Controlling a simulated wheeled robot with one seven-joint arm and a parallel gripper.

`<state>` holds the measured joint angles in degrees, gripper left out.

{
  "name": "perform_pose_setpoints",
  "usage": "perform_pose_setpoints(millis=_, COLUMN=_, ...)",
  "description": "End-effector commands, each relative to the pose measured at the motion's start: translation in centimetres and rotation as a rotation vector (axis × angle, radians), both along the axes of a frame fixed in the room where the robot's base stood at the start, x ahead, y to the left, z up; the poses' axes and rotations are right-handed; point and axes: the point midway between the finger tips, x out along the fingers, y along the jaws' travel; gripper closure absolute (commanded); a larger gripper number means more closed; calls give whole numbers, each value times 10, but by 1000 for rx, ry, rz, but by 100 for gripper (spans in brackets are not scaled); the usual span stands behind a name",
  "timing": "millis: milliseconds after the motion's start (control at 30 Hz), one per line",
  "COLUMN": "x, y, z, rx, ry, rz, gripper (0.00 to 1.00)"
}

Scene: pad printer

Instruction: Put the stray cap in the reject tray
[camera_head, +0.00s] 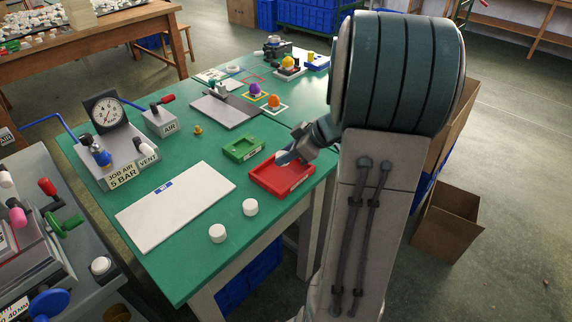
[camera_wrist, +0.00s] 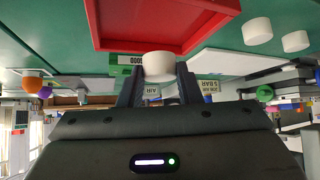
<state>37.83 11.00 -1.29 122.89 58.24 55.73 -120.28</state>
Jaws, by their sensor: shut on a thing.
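A white round cap (camera_wrist: 158,63) is held between the two fingers of my gripper (camera_wrist: 158,82) in the wrist view. The red tray (camera_head: 265,188) lies near the front right edge of the green table; it fills the upper middle of the wrist view (camera_wrist: 160,46). In the head view my gripper (camera_head: 285,159) is over the far side of the red tray, and the held cap is not clearly visible there. I cannot tell the exact gap between cap and tray. Two other white caps, one nearer (camera_head: 250,207) and one farther left (camera_head: 217,233), stand on the table.
A green tray (camera_head: 243,149) sits just behind the red one. A white board (camera_head: 175,207) lies to the left. A gauge unit (camera_head: 107,112), a valve box marked AIR (camera_head: 160,123) and coloured knobs stand farther back. Open table lies around the two caps.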

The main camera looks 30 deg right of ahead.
Motion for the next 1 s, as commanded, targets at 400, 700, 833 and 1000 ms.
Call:
perform_pose_setpoints(millis=400, x=5, y=0, z=-42, rx=1, ry=0, rz=1, gripper=90)
perform_pose_setpoints(millis=700, x=5, y=0, z=-44, rx=-1, ry=0, rz=1, gripper=90)
perform_pose_setpoints(millis=833, x=5, y=0, z=-47, rx=0, ry=-2, rz=1, gripper=90)
perform_pose_setpoints(millis=1000, x=5, y=0, z=-46, rx=0, ry=-1, rz=1, gripper=50)
